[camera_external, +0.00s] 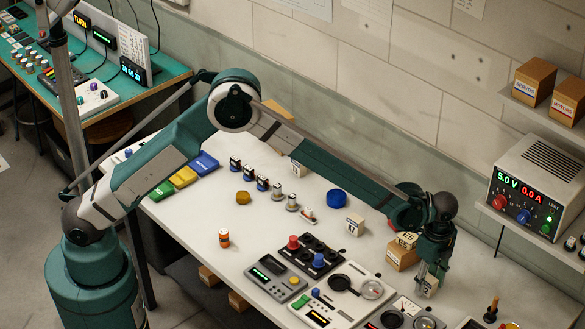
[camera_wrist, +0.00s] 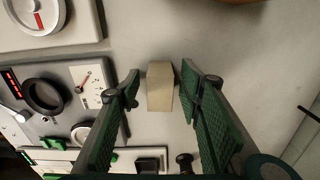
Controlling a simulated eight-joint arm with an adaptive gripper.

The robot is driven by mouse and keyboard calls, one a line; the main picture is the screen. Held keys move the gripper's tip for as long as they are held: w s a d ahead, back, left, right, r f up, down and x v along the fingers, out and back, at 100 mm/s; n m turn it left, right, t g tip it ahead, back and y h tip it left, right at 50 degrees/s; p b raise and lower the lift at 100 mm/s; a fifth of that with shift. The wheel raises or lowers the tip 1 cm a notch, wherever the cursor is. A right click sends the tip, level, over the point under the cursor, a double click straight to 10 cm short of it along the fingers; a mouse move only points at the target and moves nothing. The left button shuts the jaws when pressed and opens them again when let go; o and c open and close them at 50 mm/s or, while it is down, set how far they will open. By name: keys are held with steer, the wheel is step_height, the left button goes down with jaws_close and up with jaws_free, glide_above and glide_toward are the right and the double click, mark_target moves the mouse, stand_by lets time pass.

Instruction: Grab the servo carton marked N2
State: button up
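My gripper (camera_external: 430,280) points down at the right part of the white table. In the wrist view its two green fingers (camera_wrist: 160,88) are open. A small beige carton (camera_wrist: 160,92) stands between them, with a gap on each side. In the external view this carton (camera_external: 427,289) is partly hidden by the fingers and its dark mark is too small to read. I cannot make out N2 on any.
Control panels with knobs and dials (camera_external: 352,290) lie close to the left of my gripper. A power supply (camera_external: 537,188) stands on a shelf at the right. A blue round piece (camera_external: 336,198) and an orange jar (camera_external: 224,238) stand on the table. Bare tabletop lies right of the carton.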

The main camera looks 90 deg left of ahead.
mark_target(429, 278)
steer(key=shift+c, duration=0.5)
steer(key=c, duration=0.9)
steer(key=shift+r, duration=0.15)
steer(key=shift+r, duration=4.9)
